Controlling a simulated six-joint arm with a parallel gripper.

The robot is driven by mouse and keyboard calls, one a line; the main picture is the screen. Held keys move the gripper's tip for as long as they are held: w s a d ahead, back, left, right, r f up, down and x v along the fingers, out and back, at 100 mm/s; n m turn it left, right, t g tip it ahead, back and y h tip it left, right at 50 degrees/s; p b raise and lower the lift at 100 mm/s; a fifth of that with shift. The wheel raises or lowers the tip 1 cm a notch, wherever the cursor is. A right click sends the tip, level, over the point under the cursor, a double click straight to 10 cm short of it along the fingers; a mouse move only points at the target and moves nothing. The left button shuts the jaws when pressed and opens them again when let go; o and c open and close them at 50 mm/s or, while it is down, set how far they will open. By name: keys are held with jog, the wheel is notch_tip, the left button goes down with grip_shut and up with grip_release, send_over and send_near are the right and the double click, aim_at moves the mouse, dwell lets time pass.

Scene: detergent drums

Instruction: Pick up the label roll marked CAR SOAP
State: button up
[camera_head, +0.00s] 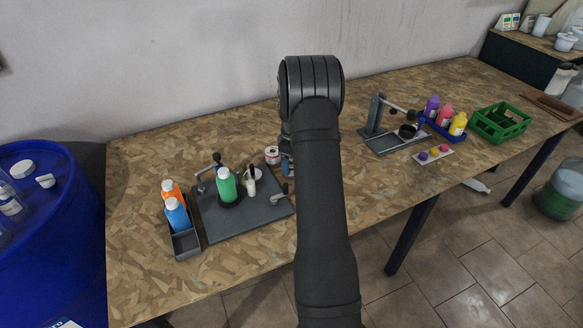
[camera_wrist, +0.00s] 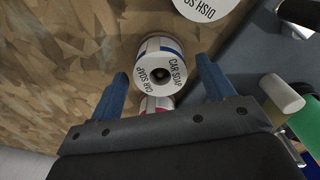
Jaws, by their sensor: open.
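The label roll marked CAR SOAP (camera_wrist: 147,72) is a white roll with a dark core hole. Its lettered end face points toward the wrist camera, and blue and red show on its side. My gripper (camera_wrist: 161,70) is open, with a blue finger on either side of this roll in the picture and a gap at each side. I cannot tell whether the fingertips reach down to its height. In the head view my arm largely hides the gripper. A white and red roll (camera_head: 272,154) shows there left of the arm; its lettering is unreadable.
A roll lettered DISH S… (camera_wrist: 207,6) lies close by, cut off by the top edge. A red and white item (camera_wrist: 156,103) shows partly behind the gripper. A grey fixture (camera_head: 255,211) with a green bottle (camera_head: 226,187) stands left of my arm. The bench's left back is clear.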

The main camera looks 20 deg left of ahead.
notch_tip(320, 180, down, 2)
jog(key=shift+f, duration=0.15)
jog(key=c, duration=1)
jog(key=shift+c, duration=0.2)
